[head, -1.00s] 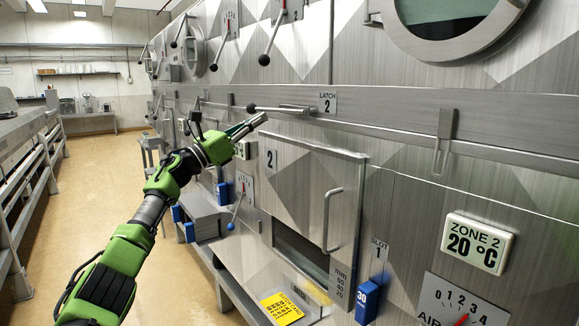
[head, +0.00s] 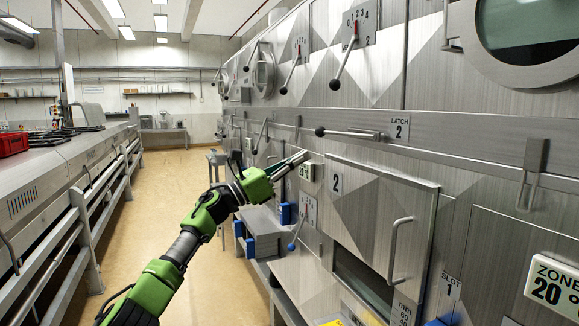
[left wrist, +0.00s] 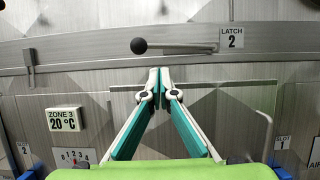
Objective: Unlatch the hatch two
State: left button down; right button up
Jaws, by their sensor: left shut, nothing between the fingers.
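The latch 2 handle (head: 346,133) is a horizontal metal lever with a black ball at its left end, on the rail beside the "LATCH 2" label (head: 399,129). It also shows in the left wrist view, with the black ball (left wrist: 138,46) at its left end. Hatch 2 (head: 375,225) is the panel below it, with a vertical pull handle (head: 399,248). My left gripper (head: 303,156) is shut and empty, below and left of the ball in the head view. In the left wrist view its fingertips (left wrist: 159,72) sit below the lever, apart from it. My right gripper is not in view.
The dryer wall carries other levers with ball ends (head: 344,62) above the rail. A "ZONE 2" display (head: 556,287) is at the right. A long bench (head: 60,170) with a rail runs along the left. The floor aisle (head: 150,200) between is clear.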

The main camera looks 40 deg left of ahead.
pick_arm(q)
jog(key=shift+v, duration=1.7)
